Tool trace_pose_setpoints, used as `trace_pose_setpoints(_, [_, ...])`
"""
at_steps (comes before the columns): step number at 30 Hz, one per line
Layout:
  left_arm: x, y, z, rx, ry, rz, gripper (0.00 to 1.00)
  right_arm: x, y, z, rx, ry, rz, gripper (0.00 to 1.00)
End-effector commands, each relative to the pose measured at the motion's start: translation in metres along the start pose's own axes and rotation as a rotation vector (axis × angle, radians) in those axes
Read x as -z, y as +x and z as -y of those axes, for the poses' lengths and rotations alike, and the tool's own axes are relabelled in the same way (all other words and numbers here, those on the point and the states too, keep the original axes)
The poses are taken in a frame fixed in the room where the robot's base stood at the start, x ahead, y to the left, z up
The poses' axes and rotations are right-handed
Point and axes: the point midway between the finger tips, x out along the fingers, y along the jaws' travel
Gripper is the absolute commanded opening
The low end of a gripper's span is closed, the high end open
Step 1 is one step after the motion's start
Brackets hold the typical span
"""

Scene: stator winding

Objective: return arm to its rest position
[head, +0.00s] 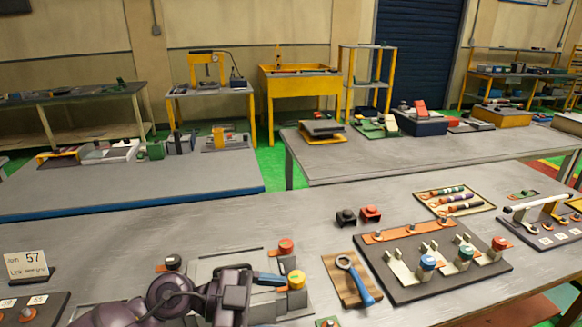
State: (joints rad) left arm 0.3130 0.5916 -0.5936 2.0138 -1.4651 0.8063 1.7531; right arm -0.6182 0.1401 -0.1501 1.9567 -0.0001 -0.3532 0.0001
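My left arm, dark purple, comes in at the bottom left of the head view. Its dark gripper (236,293) is low over a grey fixture plate (225,266) on the near bench. A blue piece (269,278) shows at the gripper's right side, pointing toward a yellow-topped post (297,280). I cannot tell whether the gripper holds this piece, and its fingers cannot be made out clearly. My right gripper is not in view.
A ring-ended tool with a blue handle (358,279) lies on a wooden board right of the fixture. A dark board with coloured knobs (440,285) is further right. A red-topped post (286,246) and a sign (27,265) stand nearby. The bench behind the fixture is mostly clear.

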Motion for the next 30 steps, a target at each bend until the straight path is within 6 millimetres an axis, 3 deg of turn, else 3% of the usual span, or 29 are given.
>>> trace_pose_setpoints(3, [0.025, -0.006, 0.015, 0.227, 0.008, -0.148, 0.72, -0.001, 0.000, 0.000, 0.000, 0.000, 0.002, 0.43])
trace_pose_setpoints(8, [0.042, -0.034, 0.039, 0.561, -0.010, -0.252, 0.72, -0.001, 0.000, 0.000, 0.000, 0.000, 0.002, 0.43])
trace_pose_setpoints(12, [0.039, -0.070, 0.054, 0.857, -0.063, -0.253, 0.72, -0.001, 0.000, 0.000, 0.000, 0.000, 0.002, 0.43])
trace_pose_setpoints(17, [0.018, -0.117, 0.058, 1.165, -0.170, -0.156, 0.72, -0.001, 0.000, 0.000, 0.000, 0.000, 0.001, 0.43])
trace_pose_setpoints(23, [-0.026, -0.172, 0.033, 1.455, -0.373, 0.093, 0.72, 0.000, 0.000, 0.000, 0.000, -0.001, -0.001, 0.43])
trace_pose_setpoints(26, [-0.050, -0.194, 0.007, 1.542, -0.500, 0.257, 0.72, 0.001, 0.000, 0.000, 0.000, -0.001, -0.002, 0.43])
trace_pose_setpoints(30, [-0.081, -0.217, -0.041, 1.583, -0.697, 0.511, 0.72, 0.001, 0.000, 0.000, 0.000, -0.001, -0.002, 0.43])
